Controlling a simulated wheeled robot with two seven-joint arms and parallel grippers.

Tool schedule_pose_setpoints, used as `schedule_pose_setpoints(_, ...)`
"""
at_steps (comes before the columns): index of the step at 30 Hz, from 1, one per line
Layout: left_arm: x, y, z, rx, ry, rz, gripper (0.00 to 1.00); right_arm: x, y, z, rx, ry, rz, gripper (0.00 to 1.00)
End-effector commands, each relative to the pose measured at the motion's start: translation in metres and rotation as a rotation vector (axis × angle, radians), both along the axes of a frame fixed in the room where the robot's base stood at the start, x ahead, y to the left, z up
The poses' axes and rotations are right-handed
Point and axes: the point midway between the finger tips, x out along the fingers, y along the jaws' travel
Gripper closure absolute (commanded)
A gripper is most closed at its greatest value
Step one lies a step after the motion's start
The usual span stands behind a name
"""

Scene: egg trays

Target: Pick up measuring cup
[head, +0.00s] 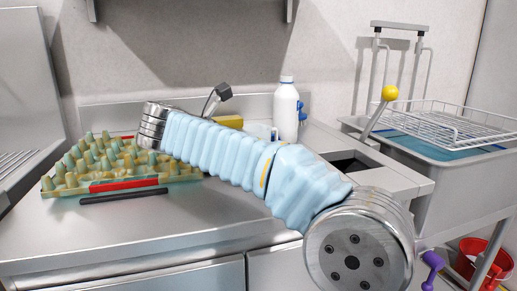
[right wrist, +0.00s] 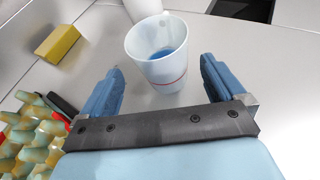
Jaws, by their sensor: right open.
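The measuring cup (right wrist: 163,68) is a white cup with a red line around it and blue inside. It stands upright on the steel counter in the right wrist view. In the head view, a pale part of what looks like the cup (head: 259,131) shows behind my arm, beside the white bottle. My right gripper (right wrist: 162,66) is open and empty, with one blue finger on each side of the cup's image. A gap shows on both sides; I cannot tell how far the cup reaches between the fingers. In the head view my right gripper is hidden behind my arm. My left gripper is not in view.
A yellow sponge (head: 228,121) lies left of the cup. An egg tray (head: 112,187) with greenish bumps and a red strip is at the counter's left. A white bottle (head: 286,110) stands right of the cup. A dark opening and a wire rack (head: 455,124) lie farther right.

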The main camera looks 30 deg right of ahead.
Motion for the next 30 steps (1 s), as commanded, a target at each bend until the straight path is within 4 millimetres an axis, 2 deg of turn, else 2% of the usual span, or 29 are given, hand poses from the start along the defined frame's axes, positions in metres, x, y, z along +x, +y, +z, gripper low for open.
schedule_pose_setpoints(12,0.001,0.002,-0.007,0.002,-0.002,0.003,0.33,0.014,-0.045,-0.023,0.0,0.0,-0.001,0.04)
schedule_pose_setpoints(20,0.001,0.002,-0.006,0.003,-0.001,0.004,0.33,0.016,-0.048,-0.024,0.0,0.0,0.001,0.04)
schedule_pose_setpoints(30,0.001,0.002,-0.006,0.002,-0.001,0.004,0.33,0.016,-0.047,-0.024,0.0,0.0,0.001,0.56)
